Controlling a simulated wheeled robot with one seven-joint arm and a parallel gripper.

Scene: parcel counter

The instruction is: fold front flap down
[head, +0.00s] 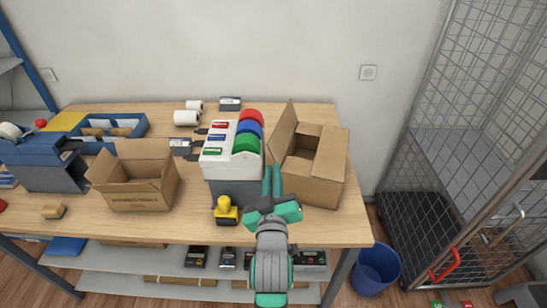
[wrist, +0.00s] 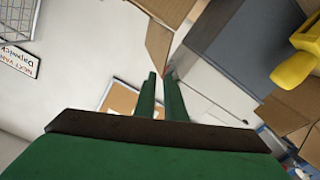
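The cardboard box (head: 322,190) stands at the right end of the counter. Its tall flap (head: 283,128) stands up on the left side; other top panels lie flat beside a dark gap into the box. My gripper (head: 272,168) is at the counter's front, by the box's left front corner. In the wrist view, its two green fingers (wrist: 160,75) are a narrow gap apart, with nothing clearly held between them. A cardboard edge (wrist: 160,42) shows just beyond the fingertips; whether it touches them I cannot tell.
A grey and white tape dispenser (head: 218,150) with coloured rolls stands close left of my gripper. A yellow stamp (head: 226,211) sits at the front edge. Another open box (head: 140,195) stands further left. A wire cage trolley (head: 440,190) and a blue bin (head: 376,268) are at the right.

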